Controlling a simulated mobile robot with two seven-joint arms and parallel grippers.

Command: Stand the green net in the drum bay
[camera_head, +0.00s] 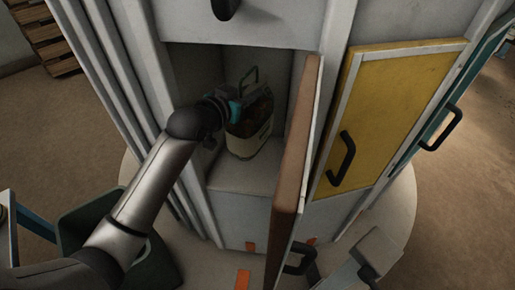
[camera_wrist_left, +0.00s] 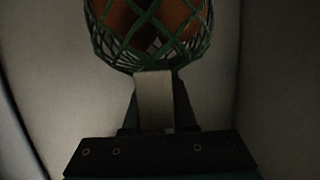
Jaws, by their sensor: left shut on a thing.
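The green net (camera_wrist_left: 150,30), with orange-brown contents behind its strands, shows at the top of the left wrist view. A pale tab (camera_wrist_left: 153,98) hangs from it between my dark left fingers. In the head view the net (camera_head: 257,118) is inside the open drum bay (camera_head: 240,178), roughly upright, with a loop above it and a pale lower part. My left gripper (camera_head: 236,108) reaches into the bay from the left and is shut on the net. I cannot tell whether the net's base touches the bay floor.
The bay's brown-edged door (camera_head: 297,165) stands open just right of the net. A shut yellow door (camera_head: 395,105) with a black handle is farther right. A dark green bin (camera_head: 100,215) stands below my left arm. The bay floor in front of the net is clear.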

